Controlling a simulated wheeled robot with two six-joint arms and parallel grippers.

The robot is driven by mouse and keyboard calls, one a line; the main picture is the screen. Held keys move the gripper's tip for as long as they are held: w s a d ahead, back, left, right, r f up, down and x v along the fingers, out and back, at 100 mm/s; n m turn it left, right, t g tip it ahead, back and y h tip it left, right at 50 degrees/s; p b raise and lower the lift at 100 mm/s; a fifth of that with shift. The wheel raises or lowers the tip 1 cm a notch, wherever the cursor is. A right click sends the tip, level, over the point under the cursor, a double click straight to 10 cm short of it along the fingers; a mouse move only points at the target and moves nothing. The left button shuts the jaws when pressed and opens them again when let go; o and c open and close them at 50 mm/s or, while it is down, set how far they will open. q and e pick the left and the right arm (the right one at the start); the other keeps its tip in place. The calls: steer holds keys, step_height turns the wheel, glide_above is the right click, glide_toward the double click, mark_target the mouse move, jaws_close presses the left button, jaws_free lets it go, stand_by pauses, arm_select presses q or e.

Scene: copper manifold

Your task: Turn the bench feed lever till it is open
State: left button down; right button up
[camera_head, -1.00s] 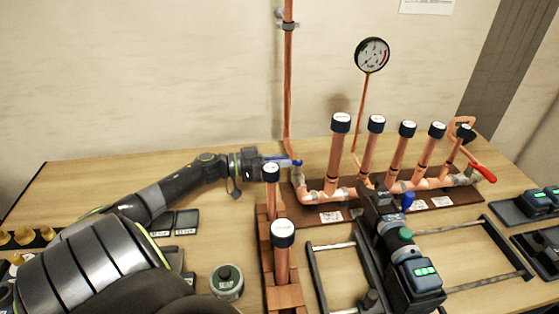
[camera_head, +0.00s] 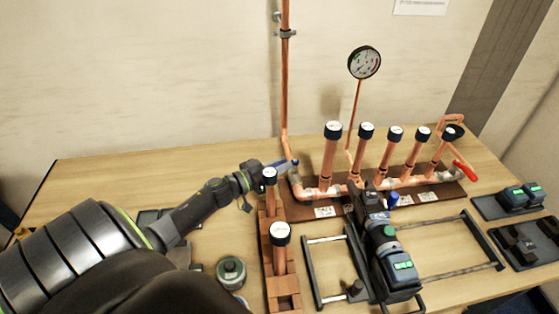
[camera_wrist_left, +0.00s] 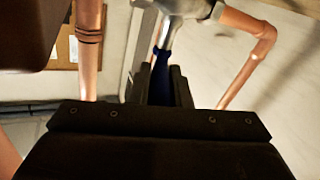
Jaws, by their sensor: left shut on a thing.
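The blue-handled feed lever (camera_head: 287,163) sits at the left end of the copper manifold, by the valve (camera_head: 295,180) under the tall riser pipe. My left gripper (camera_head: 264,166) comes in from the left and is shut on the blue handle. In the left wrist view the blue handle (camera_wrist_left: 160,72) runs between the two dark fingers (camera_wrist_left: 161,90) toward the silver valve body (camera_wrist_left: 185,6). The fingers hide the near end of the handle. My right gripper is in neither view.
Capped copper stubs on a brown block (camera_head: 280,270) stand just in front of my left gripper. Capped manifold pipes (camera_head: 330,160), a gauge (camera_head: 364,62) and a red lever (camera_head: 466,172) are to the right. A press tool (camera_head: 388,250) lies in front. A round tin (camera_head: 231,272) stands nearer.

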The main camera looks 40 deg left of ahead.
arm_select(q)
steer(key=c, duration=1.3)
jaws_free()
steer(key=shift+c, duration=0.2)
